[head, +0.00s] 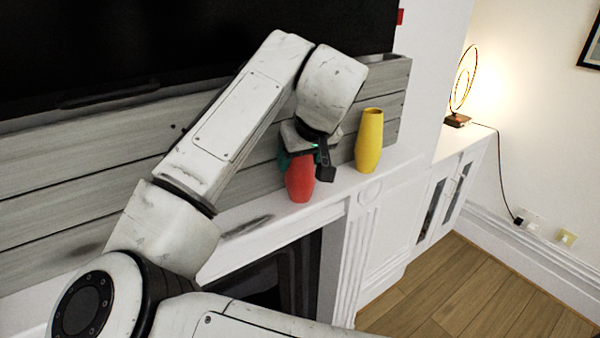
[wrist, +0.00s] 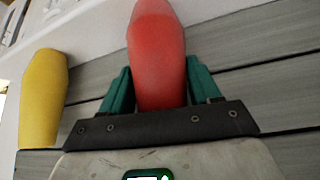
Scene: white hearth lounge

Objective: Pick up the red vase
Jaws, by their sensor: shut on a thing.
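The red vase (head: 300,179) is upright at the mantel shelf in the head view, its upper part hidden by my gripper (head: 305,160). I cannot tell whether its base touches the shelf. In the wrist view the red vase (wrist: 156,55) lies between the two green fingers of my gripper (wrist: 158,88), which is shut on it. One finger is on each side of the vase.
A yellow vase (head: 369,140) stands on the white mantel (head: 410,160) just right of the red one; it also shows at the left in the wrist view (wrist: 42,100). Grey boards (head: 60,170) and a dark screen (head: 150,40) are behind. A lamp (head: 460,95) stands on the white cabinet at right.

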